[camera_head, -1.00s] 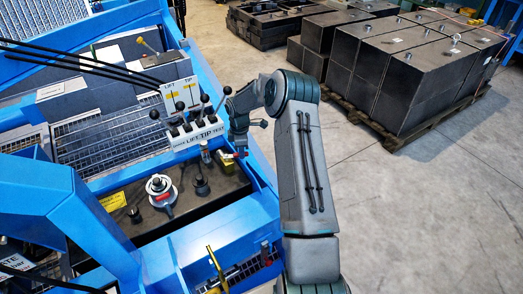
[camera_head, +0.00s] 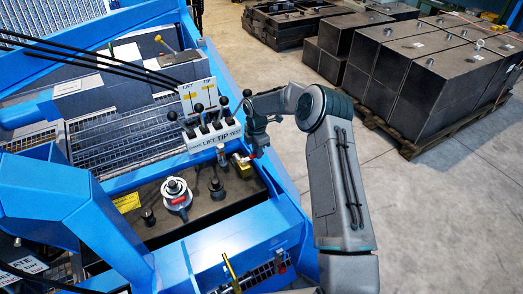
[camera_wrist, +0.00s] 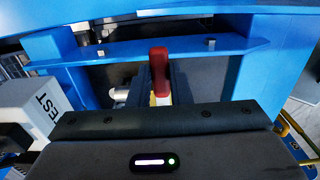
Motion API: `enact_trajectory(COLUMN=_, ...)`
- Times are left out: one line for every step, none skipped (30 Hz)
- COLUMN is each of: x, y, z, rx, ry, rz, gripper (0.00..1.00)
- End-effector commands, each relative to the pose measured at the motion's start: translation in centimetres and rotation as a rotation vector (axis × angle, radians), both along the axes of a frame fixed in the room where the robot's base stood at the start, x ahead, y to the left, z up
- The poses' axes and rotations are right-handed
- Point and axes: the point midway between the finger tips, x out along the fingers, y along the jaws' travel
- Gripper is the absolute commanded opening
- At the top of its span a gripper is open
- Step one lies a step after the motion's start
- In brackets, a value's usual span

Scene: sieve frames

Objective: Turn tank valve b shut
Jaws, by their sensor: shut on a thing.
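The valve in my gripper has a red lever (camera_wrist: 159,68), which stands out beyond the dark gripper body in the wrist view, with a pale brass-coloured part below it. In the head view its brass-coloured part (camera_head: 243,159) shows at the right end of the tank top, beside the lever panel. My gripper (camera_head: 253,154) is at this valve and shut on its lever; the fingertips are mostly hidden. No letter marking this valve is readable.
The lever panel (camera_head: 212,132) with several black-knobbed levers stands close left of my gripper. A filler cap (camera_head: 176,194) rises from the tank top. Blue frame rails (camera_head: 265,226) surround the tank. Open floor (camera_head: 430,215) lies right.

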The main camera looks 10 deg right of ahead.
Motion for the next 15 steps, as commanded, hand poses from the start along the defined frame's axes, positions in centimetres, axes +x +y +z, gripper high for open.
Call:
enact_trajectory(x=0.16, y=0.06, z=0.19, rx=0.001, ry=-0.006, rz=0.003, gripper=0.00)
enact_trajectory(x=0.16, y=0.06, z=0.19, rx=0.001, ry=-0.006, rz=0.003, gripper=0.00)
enact_trajectory(x=0.16, y=0.06, z=0.19, rx=0.001, ry=-0.006, rz=0.003, gripper=0.00)
enact_trajectory(x=0.16, y=0.06, z=0.19, rx=0.001, ry=-0.006, rz=0.003, gripper=0.00)
enact_trajectory(x=0.16, y=0.06, z=0.19, rx=0.001, ry=-0.006, rz=0.003, gripper=0.00)
enact_trajectory(x=0.17, y=0.06, z=0.19, rx=0.002, ry=-0.007, rz=0.002, gripper=0.00)
enact_trajectory(x=0.17, y=0.05, z=0.20, rx=0.002, ry=-0.007, rz=0.002, gripper=0.20)
enact_trajectory(x=0.17, y=0.05, z=0.20, rx=0.003, ry=-0.006, rz=0.002, gripper=0.29)
enact_trajectory(x=0.17, y=0.04, z=0.19, rx=0.003, ry=-0.006, rz=0.001, gripper=0.40)
enact_trajectory(x=0.16, y=0.01, z=0.18, rx=0.002, ry=-0.006, rz=0.001, gripper=0.40)
enact_trajectory(x=0.15, y=-0.01, z=0.16, rx=0.002, ry=-0.006, rz=0.000, gripper=0.40)
enact_trajectory(x=0.13, y=-0.08, z=0.14, rx=0.002, ry=-0.005, rz=-0.001, gripper=0.40)
enact_trajectory(x=0.12, y=-0.11, z=0.12, rx=0.002, ry=-0.005, rz=-0.001, gripper=0.40)
enact_trajectory(x=0.11, y=-0.11, z=0.11, rx=0.002, ry=-0.004, rz=-0.002, gripper=0.40)
enact_trajectory(x=0.11, y=-0.13, z=0.10, rx=0.002, ry=-0.003, rz=-0.002, gripper=0.40)
